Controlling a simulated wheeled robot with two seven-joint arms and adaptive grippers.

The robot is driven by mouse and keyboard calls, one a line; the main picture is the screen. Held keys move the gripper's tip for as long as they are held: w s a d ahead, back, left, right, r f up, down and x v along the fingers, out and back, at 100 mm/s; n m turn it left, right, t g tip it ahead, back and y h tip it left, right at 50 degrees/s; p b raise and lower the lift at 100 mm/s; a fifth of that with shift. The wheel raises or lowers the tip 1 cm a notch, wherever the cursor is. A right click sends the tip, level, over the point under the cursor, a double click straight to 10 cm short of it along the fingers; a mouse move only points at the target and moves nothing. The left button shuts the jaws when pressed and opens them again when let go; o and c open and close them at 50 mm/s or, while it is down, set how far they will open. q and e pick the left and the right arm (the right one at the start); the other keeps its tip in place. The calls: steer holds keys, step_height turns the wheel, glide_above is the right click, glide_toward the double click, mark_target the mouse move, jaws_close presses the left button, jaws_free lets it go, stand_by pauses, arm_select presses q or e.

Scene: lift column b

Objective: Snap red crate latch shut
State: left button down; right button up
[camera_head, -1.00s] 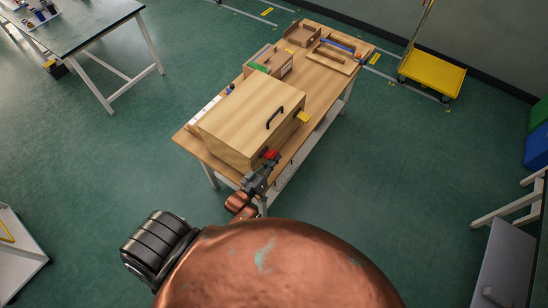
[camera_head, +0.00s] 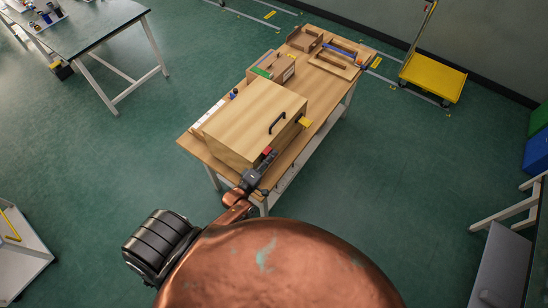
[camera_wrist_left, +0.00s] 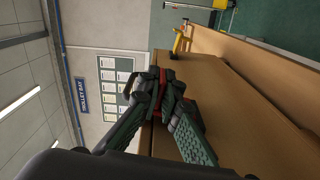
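The red latch (camera_head: 267,151) is on the near end of the long side of a pale wooden crate (camera_head: 252,118). It lies close to the crate's side. My left gripper (camera_head: 266,160) is at the latch, its fingertips touching or almost touching it. In the left wrist view the two dark fingers (camera_wrist_left: 161,92) converge to a point, and bits of the red latch (camera_wrist_left: 168,75) show behind them. The fingertips hide most of the latch, so its exact angle is unclear. My right gripper is not in view.
A yellow latch (camera_head: 304,122) sticks out farther along the same side, beyond a black handle (camera_head: 277,123). The crate stands on a wooden table (camera_head: 312,105) with boxes and trays behind it. A yellow trolley (camera_head: 432,78) stands at the back right. The floor right of the table is clear.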

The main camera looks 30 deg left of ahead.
arm_select(q)
steer(key=shift+a+r+n, duration=0.2)
steer(key=shift+a+n, duration=0.25)
steer(key=shift+n, duration=0.55)
steer(key=c, duration=2.2)
jaws_free()
steer(key=shift+o, duration=0.2)
steer(key=shift+s, duration=0.1)
steer(key=s+a, duration=0.1)
steer(key=s, duration=1)
steer(key=shift+s, duration=0.4)
steer(key=shift+d, duration=0.1)
